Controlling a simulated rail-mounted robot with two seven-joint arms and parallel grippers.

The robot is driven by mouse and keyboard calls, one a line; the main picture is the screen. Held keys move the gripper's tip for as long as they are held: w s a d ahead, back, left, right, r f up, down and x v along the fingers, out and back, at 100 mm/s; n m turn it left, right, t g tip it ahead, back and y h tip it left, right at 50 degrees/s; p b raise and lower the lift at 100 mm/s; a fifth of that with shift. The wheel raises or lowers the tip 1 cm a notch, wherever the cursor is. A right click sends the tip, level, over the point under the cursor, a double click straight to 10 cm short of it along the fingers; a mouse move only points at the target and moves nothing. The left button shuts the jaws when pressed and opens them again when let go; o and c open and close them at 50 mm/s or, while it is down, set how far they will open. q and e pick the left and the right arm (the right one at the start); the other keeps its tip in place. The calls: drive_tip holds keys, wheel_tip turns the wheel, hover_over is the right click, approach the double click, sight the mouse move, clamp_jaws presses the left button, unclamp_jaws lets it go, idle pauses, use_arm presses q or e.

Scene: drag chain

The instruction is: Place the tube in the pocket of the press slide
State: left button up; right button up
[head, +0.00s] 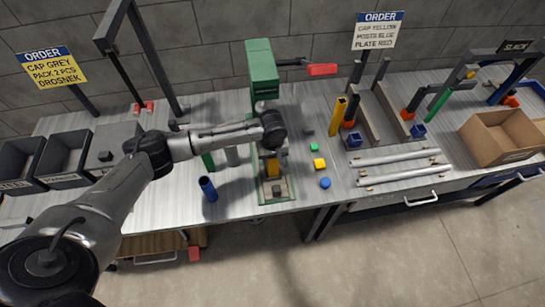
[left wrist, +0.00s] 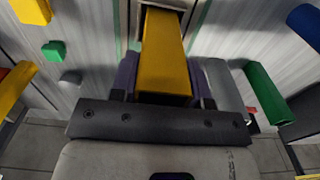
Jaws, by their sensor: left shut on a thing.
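A yellow tube (left wrist: 165,50) is between the fingers of my left gripper (left wrist: 165,92) in the left wrist view. In the head view the same yellow tube shows below my left gripper (head: 272,155), over the green press's base. The press (head: 262,70) has a green column and a red-ended lever. Its slide area (head: 277,190) lies in front of the tube, with a dark block on it. The slide's pocket is hidden or too small to make out, and I cannot tell whether the tube touches the slide. My right gripper is not in view.
A blue tube (head: 208,188) stands left of the press, near a green tube (head: 208,161) and a grey tube (head: 232,156). Small green, yellow and blue pieces lie to the right. Two silver rails (head: 400,165), dark bins (head: 70,155) and a cardboard box (head: 503,135) are farther out.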

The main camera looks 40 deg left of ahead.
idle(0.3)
use_arm(q)
drive_tip(key=o, duration=1)
wheel_tip(320, 180, up, 12)
drive_tip(key=p, duration=0.1)
